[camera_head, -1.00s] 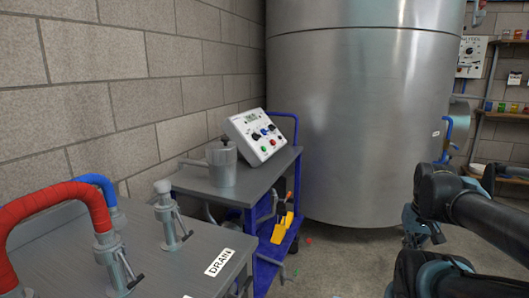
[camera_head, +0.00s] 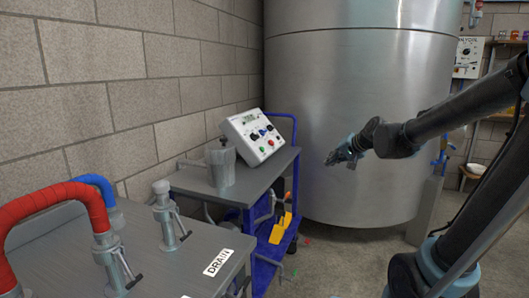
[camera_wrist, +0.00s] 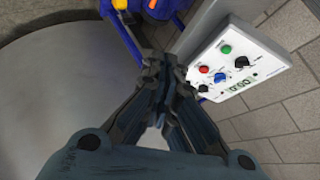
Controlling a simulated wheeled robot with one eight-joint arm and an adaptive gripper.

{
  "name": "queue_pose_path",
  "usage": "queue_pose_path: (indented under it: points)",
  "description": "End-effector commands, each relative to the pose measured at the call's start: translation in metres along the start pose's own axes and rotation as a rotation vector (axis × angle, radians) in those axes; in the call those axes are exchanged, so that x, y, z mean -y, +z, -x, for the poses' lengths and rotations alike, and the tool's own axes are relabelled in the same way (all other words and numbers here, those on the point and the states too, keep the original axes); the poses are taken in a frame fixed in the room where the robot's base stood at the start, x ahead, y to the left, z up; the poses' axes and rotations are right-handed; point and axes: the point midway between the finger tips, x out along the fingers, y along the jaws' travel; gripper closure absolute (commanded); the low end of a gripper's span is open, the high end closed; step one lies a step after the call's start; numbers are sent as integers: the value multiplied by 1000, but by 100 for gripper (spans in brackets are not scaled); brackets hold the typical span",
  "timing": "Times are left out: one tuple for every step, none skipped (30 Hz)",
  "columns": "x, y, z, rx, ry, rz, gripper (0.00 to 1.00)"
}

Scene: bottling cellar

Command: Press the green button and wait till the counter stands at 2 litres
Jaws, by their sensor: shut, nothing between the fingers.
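The white control panel (camera_head: 240,124) stands tilted on the grey cart top, and it fills the right of the wrist view (camera_wrist: 262,48). Its green button (camera_wrist: 226,49) and red button (camera_wrist: 204,69) are uncovered. The counter display (camera_wrist: 241,86) shows upside down there and appears to read 0.00. In the head view the green button (camera_head: 262,149) is small, at the panel's lower edge. My gripper (camera_head: 331,160) is shut and empty, in the air right of the panel and apart from it. Its closed fingers (camera_wrist: 160,65) point left of the panel in the wrist view.
The panel also carries a blue knob (camera_wrist: 220,76) and a black knob (camera_wrist: 241,62). A grey metal pot (camera_head: 220,168) stands left of the panel on the cart (camera_head: 250,182). A large steel tank (camera_head: 355,90) is behind my arm. A bench with red hose (camera_head: 50,205) is at front left.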

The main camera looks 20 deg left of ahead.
Motion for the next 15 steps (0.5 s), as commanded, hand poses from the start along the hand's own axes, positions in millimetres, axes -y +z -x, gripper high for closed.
queue_pose_path:
  points:
    - [16, -10, -13, -12, -36, -19, 100]
    - [25, -15, -20, -22, -58, -33, 100]
    - [36, -22, -30, -33, -87, -55, 100]
    - [45, -27, -37, -41, -109, -72, 100]
    - [54, -32, -44, -49, -131, -88, 100]
    - [64, -38, -54, -60, -158, -110, 100]
    - [73, -43, -62, -67, -179, -128, 100]
    - [81, -47, -69, -74, -200, -147, 100]
    - [92, -52, -79, -84, -227, -172, 100]
    - [99, -56, -86, -90, -246, -190, 100]
    - [107, -60, -94, -96, -266, -210, 100]
    - [117, -64, -104, -105, -292, -237, 100]
    - [124, -66, -111, -110, -310, -257, 100]
    - [131, -70, -119, -116, -328, -278, 100]
    - [140, -73, -128, -123, -351, -304, 100]
